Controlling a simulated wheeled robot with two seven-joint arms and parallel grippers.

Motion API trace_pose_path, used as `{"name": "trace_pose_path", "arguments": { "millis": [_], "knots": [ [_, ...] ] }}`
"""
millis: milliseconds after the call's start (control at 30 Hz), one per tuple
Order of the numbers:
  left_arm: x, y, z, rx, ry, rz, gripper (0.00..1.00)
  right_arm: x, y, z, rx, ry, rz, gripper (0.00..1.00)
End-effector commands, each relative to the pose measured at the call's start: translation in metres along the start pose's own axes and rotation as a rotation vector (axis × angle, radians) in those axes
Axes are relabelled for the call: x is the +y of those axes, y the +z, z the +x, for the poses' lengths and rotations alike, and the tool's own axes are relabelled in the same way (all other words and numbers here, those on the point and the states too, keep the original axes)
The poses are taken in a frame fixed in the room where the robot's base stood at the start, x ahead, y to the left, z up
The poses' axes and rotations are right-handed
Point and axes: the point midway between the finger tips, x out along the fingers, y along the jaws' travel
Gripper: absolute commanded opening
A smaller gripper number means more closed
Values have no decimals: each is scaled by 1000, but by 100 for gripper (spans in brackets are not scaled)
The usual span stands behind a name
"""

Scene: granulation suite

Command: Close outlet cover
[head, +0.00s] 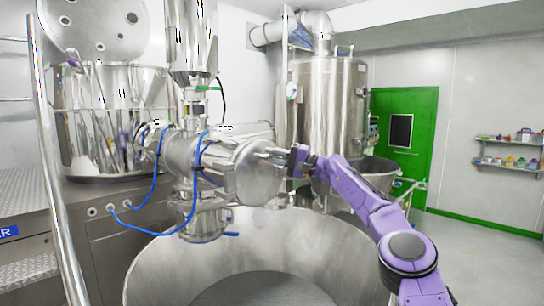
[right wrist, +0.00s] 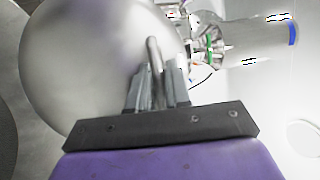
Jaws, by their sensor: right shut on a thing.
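The outlet cover (head: 258,174) is a round, shiny steel disc at the right end of the horizontal steel outlet housing (head: 183,152) in the head view. It also fills the upper left of the right wrist view (right wrist: 85,60). My right gripper (head: 284,155) comes in from the right and is shut on the cover's thin steel handle (right wrist: 152,52), which stands between the two dark fingers in the right wrist view. The cover looks close to the housing's end, but I cannot tell whether it is fully seated. My left gripper is not in view.
A large open steel bowl (head: 160,258) stands below the outlet. Blue hoses (head: 195,185) loop around the housing. A tall steel vessel (head: 335,105) stands behind, with a green door (head: 408,150) farther back. A metal rail (head: 48,150) rises at left. Floor at right is clear.

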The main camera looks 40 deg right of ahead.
Motion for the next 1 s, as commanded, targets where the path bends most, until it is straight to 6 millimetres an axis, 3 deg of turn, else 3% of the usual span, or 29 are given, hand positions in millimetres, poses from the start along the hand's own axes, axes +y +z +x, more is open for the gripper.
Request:
{"name": "trace_pose_path", "arguments": {
  "millis": [167, 200, 233, 267, 700, 767, 1000],
  "knots": [
    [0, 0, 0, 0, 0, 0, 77, -4, 0, 0, 3, -8, 0, 0],
    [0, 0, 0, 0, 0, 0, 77, -5, 0, 0, 3, -9, 0, 28],
    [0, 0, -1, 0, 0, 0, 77, -4, 0, 0, 3, -9, 0, 38],
    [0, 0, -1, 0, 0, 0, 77, -4, 0, 0, 3, -8, 0, 39],
    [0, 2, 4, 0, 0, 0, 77, -1, 0, -4, 3, -5, -1, 39],
    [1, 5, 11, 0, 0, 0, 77, 1, 0, -12, 4, -7, -2, 39],
    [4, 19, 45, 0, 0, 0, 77, 3, 0, -69, 4, -10, -3, 39]
  ]
}}
